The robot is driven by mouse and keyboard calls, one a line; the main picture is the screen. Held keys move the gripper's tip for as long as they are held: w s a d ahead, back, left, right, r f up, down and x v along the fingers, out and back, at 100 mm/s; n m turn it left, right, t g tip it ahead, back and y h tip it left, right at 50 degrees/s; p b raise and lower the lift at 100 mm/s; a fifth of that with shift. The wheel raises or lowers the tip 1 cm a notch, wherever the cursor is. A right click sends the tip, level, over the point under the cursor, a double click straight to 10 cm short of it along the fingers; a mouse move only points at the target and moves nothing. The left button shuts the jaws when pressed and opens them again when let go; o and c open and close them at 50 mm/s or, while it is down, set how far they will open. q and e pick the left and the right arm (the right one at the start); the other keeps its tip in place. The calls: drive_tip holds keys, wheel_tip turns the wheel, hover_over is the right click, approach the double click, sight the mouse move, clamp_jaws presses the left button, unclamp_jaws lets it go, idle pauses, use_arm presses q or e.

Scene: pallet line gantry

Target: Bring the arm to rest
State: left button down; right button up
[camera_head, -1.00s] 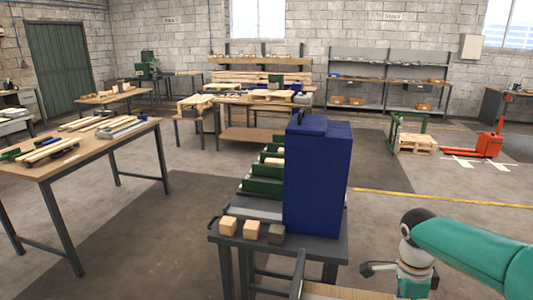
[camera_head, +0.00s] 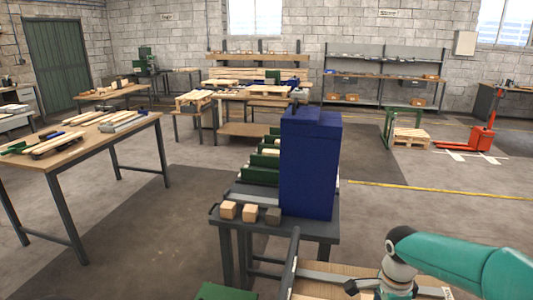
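My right arm, teal with a grey wrist, comes in from the lower right. The dark tip of my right gripper (camera_head: 352,287) shows at the bottom edge, over or beside a wooden-topped surface (camera_head: 325,283). Most of the gripper is cut off by the picture edge, so its opening cannot be made out. I see nothing held in the part that shows. My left arm and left gripper are out of view.
A tall blue box (camera_head: 310,165) stands on a dark bench (camera_head: 315,228) ahead, with small blocks (camera_head: 250,213) at its front left. A worktable (camera_head: 95,145) with planks is at left. A red pallet truck (camera_head: 480,138) stands far right. The floor between is clear.

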drive_tip(key=s+a+f+n+y, duration=0.2)
drive_tip(key=s+a+f+n, duration=0.25)
drive_tip(key=f, duration=0.45)
drive_tip(key=s+a+f+n+y, duration=0.1)
drive_tip(key=s+a+f+n, duration=0.2)
drive_tip(key=a+f+n, duration=0.45)
drive_tip(key=s+a+f+n+y, duration=0.1)
drive_tip(key=s+a+f+n, duration=0.25)
drive_tip(key=s+f, duration=0.75)
drive_tip(key=shift+n+t, duration=0.35)
drive_tip(key=shift+t, duration=0.15)
drive_tip(key=f+b, duration=0.1)
drive_tip(key=b, duration=0.1)
drive_tip(key=s+f+b, duration=0.1)
drive_tip(key=f+b, duration=0.1)
drive_tip(key=b, duration=0.1)
drive_tip(key=s+f+b, duration=0.1)
drive_tip(key=f+b, duration=0.1)
drive_tip(key=shift+s+d+f+b, duration=0.2)
drive_tip(key=shift+d+b, duration=0.05)
drive_tip(key=shift+b, duration=0.05)
